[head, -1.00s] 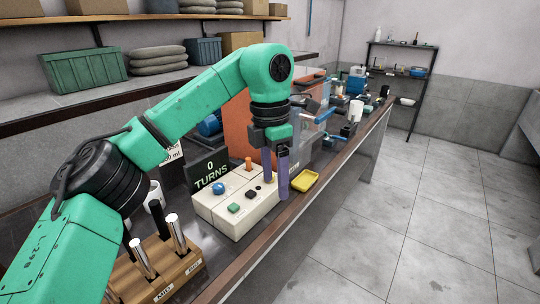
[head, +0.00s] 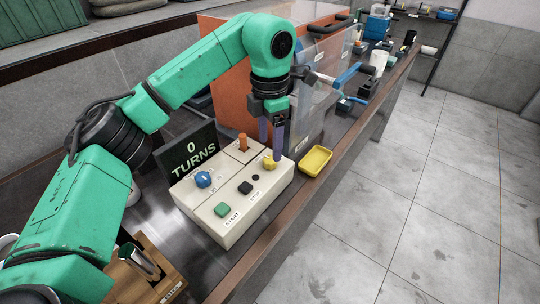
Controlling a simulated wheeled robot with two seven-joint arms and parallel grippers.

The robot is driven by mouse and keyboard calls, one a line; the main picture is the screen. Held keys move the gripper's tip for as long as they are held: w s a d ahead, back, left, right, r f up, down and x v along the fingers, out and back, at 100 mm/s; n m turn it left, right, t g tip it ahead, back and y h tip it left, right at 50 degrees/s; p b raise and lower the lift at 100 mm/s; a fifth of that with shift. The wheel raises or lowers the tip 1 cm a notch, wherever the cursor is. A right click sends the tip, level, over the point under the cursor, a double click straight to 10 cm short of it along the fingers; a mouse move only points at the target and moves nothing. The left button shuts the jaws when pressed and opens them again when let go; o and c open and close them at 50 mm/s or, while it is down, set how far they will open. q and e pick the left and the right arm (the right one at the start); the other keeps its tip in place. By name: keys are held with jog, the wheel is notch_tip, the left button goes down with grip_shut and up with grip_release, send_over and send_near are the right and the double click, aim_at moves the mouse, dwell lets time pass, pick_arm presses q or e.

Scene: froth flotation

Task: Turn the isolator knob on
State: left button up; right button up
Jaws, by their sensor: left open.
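A cream control box (head: 190,196) sits on the bench. On its top are a blue knob (head: 203,179), an orange upright knob (head: 243,142), a yellow knob (head: 270,163), a green START button (head: 222,209) and a black STOP button (head: 245,187). No label that I can read says which one is the isolator knob. My left gripper (head: 271,150) points down, open, with its purple fingers over the yellow knob at the box's far right corner. I cannot tell whether the fingers touch the knob. My right gripper is out of view.
A black sign (head: 188,153) reading "0 TURNS" stands behind the box. A yellow tray (head: 316,161) lies right of it. An orange machine (head: 228,75) with clear panels stands behind. A wooden rack (head: 132,276) is at front left. The bench edge runs along the right.

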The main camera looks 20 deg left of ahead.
aim_at(270, 158)
pick_arm(q)
jog(key=f, duration=0.3)
jog(key=shift+w+f, duration=0.25)
jog(key=shift+f, duration=0.1)
jog(key=shift+s+f+p, duration=0.15)
jog(key=shift+f+p, duration=0.15)
jog(key=shift+f, duration=0.05)
jog(key=shift+s+d+f, duration=0.1)
grip_shut()
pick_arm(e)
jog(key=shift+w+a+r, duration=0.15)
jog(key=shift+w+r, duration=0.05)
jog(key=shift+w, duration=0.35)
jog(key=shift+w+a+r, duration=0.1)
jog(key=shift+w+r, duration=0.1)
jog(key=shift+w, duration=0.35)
